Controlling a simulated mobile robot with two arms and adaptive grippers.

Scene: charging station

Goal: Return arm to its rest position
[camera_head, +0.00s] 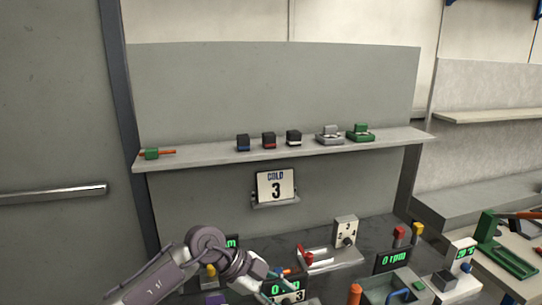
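One arm of mine comes in from the lower left and bends over the front of the dark counter (378,233). Its jointed end, my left gripper (270,283), is low in the picture, in front of a display reading "0" and a tag with a 3. The fingers are small and mixed up with the things behind them, so I cannot tell whether they are open or hold anything. My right gripper is not in view.
A shelf (215,157) holds small dark blocks (269,141) and green and grey devices (360,133). The counter has a white socket box (345,231), a "0 rpm" display (393,260) and red and yellow knobs. A door stands left.

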